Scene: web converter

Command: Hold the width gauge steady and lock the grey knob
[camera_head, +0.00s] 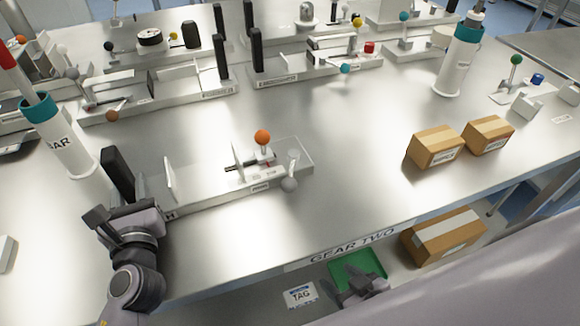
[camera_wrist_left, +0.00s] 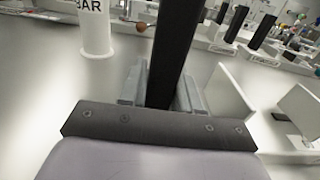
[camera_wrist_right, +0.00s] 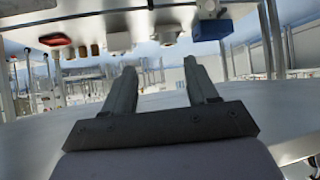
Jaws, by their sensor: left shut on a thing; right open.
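The width gauge (camera_head: 225,192) is the nearest fixture on the table, a pale rail with upright plates and an orange ball knob (camera_head: 262,137). Its grey knob (camera_head: 289,184) is a round ball on the near side of its right end. A black upright post (camera_head: 117,172) stands at its left end. My left gripper (camera_head: 122,207) is shut on this post; the left wrist view shows the post (camera_wrist_left: 174,50) between the fingers. My right gripper (camera_head: 358,281) is open and empty, low in front of the table edge, to the right of and below the grey knob.
Two cardboard boxes (camera_head: 434,146) stand on the right of the table. A white BAR canister (camera_head: 66,140) is at the left. Similar fixtures (camera_head: 150,93) line the back. Below the front edge are a green tray (camera_head: 372,263) and another box (camera_head: 443,238). The table between gauge and boxes is clear.

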